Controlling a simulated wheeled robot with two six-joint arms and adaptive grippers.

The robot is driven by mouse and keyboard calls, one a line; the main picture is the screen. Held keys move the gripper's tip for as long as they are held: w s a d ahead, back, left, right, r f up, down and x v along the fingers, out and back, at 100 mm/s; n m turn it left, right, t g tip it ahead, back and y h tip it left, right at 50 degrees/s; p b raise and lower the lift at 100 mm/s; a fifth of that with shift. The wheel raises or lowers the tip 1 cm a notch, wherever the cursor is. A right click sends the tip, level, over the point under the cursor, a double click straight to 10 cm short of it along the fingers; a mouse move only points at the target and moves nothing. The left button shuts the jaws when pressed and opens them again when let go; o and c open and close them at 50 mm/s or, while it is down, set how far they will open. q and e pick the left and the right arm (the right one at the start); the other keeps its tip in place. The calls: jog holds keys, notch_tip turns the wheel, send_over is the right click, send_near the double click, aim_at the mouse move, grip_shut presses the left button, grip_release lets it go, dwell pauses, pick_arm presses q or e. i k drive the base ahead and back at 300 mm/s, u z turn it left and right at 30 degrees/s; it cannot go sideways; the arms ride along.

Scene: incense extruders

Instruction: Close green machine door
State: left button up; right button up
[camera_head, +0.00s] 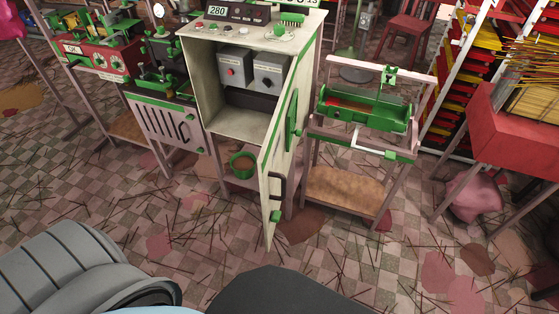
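The machine (213,95) is a pale cabinet with green trim in the upper middle of the head view. Its front is open, and two grey boxes with knobs show inside. The door (270,170) is a tall pale panel hinged on the cabinet's right side. It stands wide open, swung out toward me and seen nearly edge-on. It has a dark handle (275,186), a green block low down and a green panel higher up. Neither of my grippers is in view.
A green extruder (366,108) on a stand is right of the door. A green pot (242,164) sits under the cabinet. A red table (513,135) and pink sack (475,196) are at right. Thin sticks litter the tiled floor (180,240), otherwise largely clear in front.

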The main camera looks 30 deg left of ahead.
aim_at(274, 163)
jog(key=z, duration=0.9)
jog(key=i, duration=0.55)
jog(key=u, duration=2.2)
jog(key=i, duration=0.45)
jog(key=u, duration=1.7)
jog(key=k, duration=0.95)
jog(key=z, duration=1.25)
jog(key=i, duration=0.15)
jog(key=u, duration=0.5)
